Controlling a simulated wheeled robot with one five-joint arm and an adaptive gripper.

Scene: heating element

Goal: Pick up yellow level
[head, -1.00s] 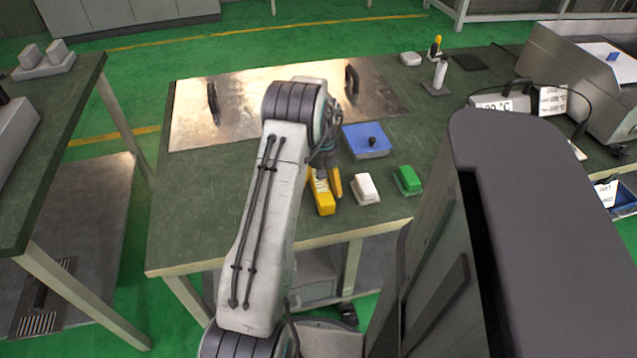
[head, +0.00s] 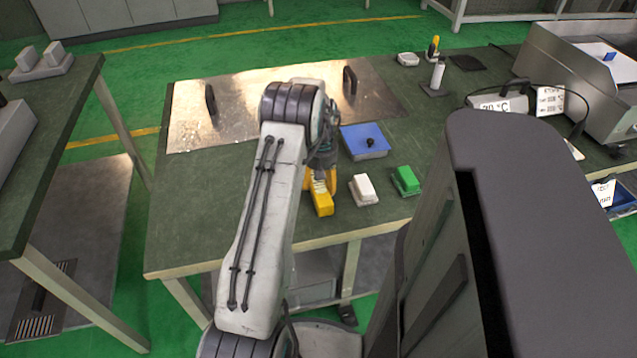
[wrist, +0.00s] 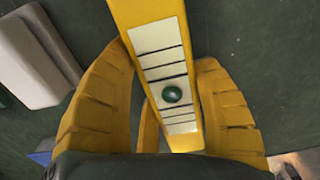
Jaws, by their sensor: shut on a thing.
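The yellow level (head: 322,204) is a yellow bar on the green bench near its front edge. In the wrist view the level (wrist: 158,48) shows a white striped strip with a round dark green spot, and runs between my two yellow fingers. My gripper (head: 318,180) is over the far part of the level, reaching down to it. In the wrist view my gripper (wrist: 165,80) is shut on the level, one finger on each side. I cannot tell whether the level is clear of the bench.
A white block (head: 363,189) lies just right of the level, with a green block (head: 405,180) beyond it. A blue box (head: 365,141) with a black knob stands behind them. A metal plate (head: 240,100) with black handles covers the back left. The front left bench is clear.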

